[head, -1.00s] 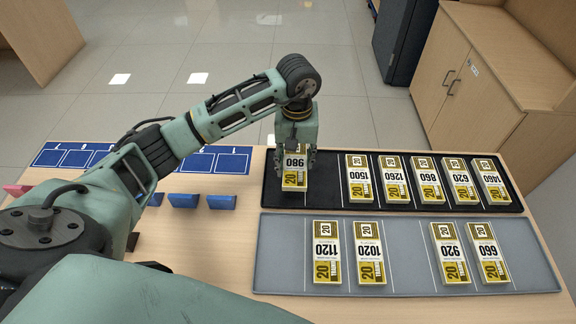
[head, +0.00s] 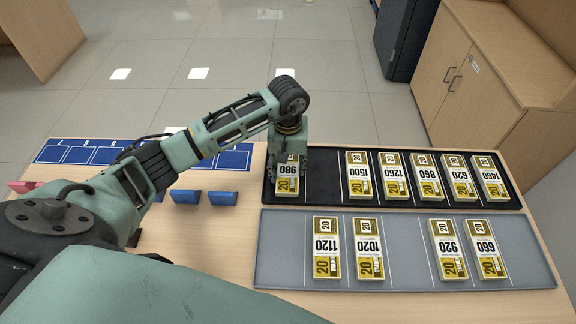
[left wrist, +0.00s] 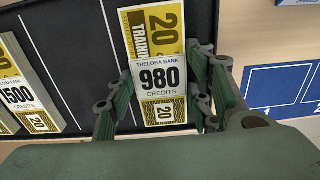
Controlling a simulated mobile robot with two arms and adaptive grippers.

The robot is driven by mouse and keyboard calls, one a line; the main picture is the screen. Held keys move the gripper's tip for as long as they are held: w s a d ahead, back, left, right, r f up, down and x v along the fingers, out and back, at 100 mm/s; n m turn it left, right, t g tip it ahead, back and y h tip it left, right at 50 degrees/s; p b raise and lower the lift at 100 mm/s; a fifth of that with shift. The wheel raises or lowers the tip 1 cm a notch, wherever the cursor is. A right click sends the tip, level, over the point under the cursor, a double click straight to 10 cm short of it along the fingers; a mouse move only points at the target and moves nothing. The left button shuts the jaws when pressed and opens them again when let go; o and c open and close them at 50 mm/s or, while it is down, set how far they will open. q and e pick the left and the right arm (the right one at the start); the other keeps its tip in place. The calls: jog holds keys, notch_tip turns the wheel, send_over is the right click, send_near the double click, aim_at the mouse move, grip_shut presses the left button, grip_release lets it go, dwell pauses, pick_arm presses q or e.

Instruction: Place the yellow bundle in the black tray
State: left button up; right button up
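The yellow bundle marked 980 (head: 288,184) is at the left end of the black tray (head: 324,180). My left gripper (head: 288,172) points down over it, with its fingers along both sides. In the left wrist view the 980 bundle (left wrist: 160,80) lies between the two fingers (left wrist: 163,95), which sit close against its edges. I cannot tell whether the bundle touches the tray floor or hangs slightly above it. My right gripper is not in view.
Several yellow bundles (head: 392,176) stand in a row in the black tray, right of an empty slot. A grey tray (head: 405,250) in front holds more bundles. Blue blocks (head: 222,198) and a blue marked mat (head: 234,160) lie to the left.

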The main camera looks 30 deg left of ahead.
aim_at(288, 170)
pick_arm(q)
jog(key=o, duration=0.4)
jog(key=shift+c, duration=0.2)
jog(key=shift+r, duration=0.35)
notch_tip(288, 170, up, 12)
jog(key=b, duration=0.1)
jog(key=shift+f+b, duration=0.2)
jog(key=shift+b, duration=0.15)
